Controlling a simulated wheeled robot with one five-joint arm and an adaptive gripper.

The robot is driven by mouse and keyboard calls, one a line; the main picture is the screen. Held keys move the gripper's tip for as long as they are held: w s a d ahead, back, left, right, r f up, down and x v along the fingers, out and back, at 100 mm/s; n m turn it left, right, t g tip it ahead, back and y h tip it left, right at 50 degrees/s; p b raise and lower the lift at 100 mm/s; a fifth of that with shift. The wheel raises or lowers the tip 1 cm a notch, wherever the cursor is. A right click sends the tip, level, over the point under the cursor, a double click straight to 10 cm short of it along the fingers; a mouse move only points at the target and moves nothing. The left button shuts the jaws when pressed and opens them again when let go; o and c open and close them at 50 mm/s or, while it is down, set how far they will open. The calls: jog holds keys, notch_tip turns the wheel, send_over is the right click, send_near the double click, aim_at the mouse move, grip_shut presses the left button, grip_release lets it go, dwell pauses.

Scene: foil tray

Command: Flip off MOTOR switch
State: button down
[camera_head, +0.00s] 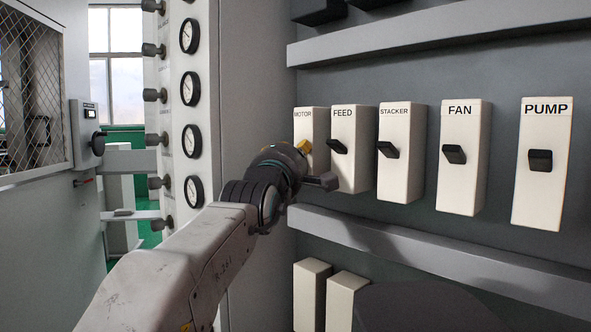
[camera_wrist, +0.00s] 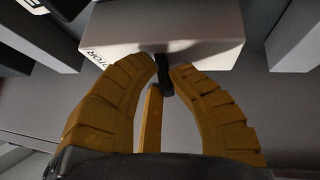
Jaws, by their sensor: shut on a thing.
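The MOTOR switch box (camera_head: 318,124) is white and stands at the left end of a row of switches in the head view. Its dark lever is hidden there behind my gripper (camera_head: 303,148), whose yellow fingertip touches or nearly touches the box front. In the wrist view, the MOTOR box (camera_wrist: 200,42) is at the top with its label partly readable. Its black lever (camera_wrist: 164,86) sits between the yellow fingertips of my gripper (camera_wrist: 166,72), which are closed on it. A third yellow finger is beside the lever. I cannot tell the lever's exact tilt.
The FEED box (camera_head: 353,165) is just right of MOTOR, then STACKER (camera_head: 402,175), FAN (camera_head: 461,185) and PUMP (camera_head: 543,190). A grey ledge (camera_head: 430,245) runs below and another above. Gauges (camera_head: 193,140) line the panel to the left.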

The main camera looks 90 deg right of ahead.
jog(key=shift+w+r+b, duration=0.1)
jog(key=shift+b, duration=0.2)
jog(key=c, duration=1.4)
grip_release()
jog(key=v, duration=1.2)
jog(key=shift+d+f, duration=0.1)
jog(key=shift+f, duration=0.2)
jog(key=shift+w, duration=0.1)
jog(key=shift+c, duration=0.4)
